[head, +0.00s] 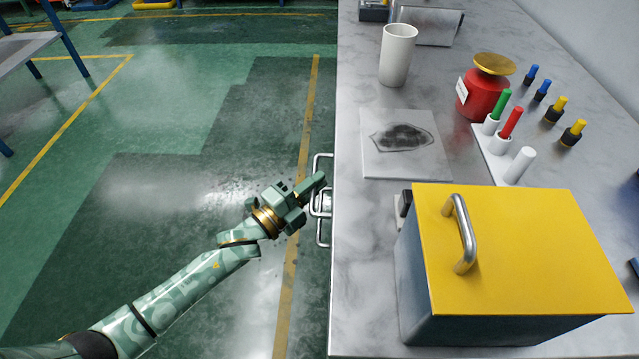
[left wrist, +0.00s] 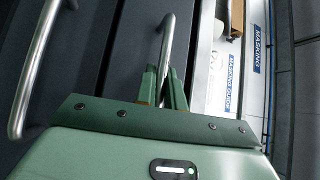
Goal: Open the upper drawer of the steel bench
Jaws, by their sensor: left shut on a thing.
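The steel bench (head: 355,215) fills the right half of the head view, with bar handles on its left front side. My left gripper (head: 319,183) is at one of these handles, beside the bench edge. In the left wrist view its two fingers (left wrist: 165,88) are closed around a metal bar handle (left wrist: 168,38) on a dark drawer front (left wrist: 125,50). Another bar handle (left wrist: 33,75) stands to the left on a neighbouring dark front. No open gap shows at the drawer. My right gripper is not in view.
On the bench top are a yellow-lidded box (head: 540,230), a grey plate (head: 400,165), a white cup (head: 397,55), a red canister (head: 482,95) and several markers. Green floor (head: 180,120) left of the bench is clear. Labels (left wrist: 257,45) reading "MASKING" show in the left wrist view.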

